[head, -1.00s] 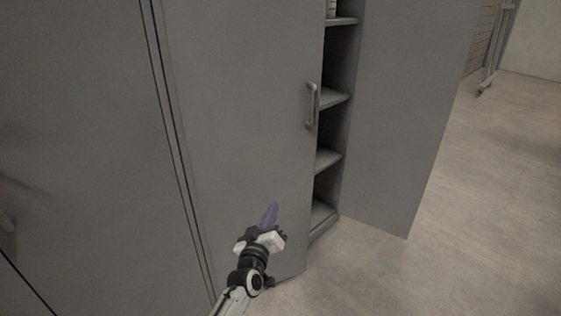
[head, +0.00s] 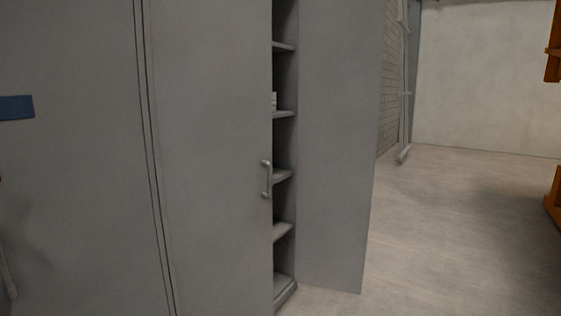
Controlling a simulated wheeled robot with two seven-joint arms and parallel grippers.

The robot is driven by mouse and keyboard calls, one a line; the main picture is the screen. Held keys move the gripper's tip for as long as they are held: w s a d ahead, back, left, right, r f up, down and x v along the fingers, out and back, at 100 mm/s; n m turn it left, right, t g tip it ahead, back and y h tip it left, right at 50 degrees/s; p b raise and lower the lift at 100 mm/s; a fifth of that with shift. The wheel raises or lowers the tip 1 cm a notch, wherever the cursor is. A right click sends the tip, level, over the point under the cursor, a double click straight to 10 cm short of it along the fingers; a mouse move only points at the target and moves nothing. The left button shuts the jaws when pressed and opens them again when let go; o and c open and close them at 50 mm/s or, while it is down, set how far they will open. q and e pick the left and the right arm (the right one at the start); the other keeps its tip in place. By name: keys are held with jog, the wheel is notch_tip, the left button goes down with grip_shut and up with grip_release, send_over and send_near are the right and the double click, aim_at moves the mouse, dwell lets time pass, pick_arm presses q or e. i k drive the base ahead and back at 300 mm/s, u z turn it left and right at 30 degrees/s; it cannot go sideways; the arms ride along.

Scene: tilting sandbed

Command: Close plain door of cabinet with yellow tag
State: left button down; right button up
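A tall grey cabinet stands ahead in the head view. Its door with a handle (head: 215,150) hides most of the inside, and the metal handle (head: 266,179) sits near that door's right edge. A plain grey door (head: 335,150) without a handle stands swung open at the right. Between the two doors a narrow strip of shelves (head: 283,178) shows, with a small white item (head: 274,101) on one. No yellow tag is in view. Neither of my grippers is in view.
A blue label (head: 16,107) is on the grey surface at the far left. Open floor (head: 450,230) lies right of the plain door. A pale metal stand (head: 404,90) is behind it, and an orange frame (head: 553,195) is at the right edge.

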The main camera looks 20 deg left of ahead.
aim_at(212, 58)
jog(key=z, duration=0.5)
jog(key=i, duration=0.75)
jog(key=z, duration=0.35)
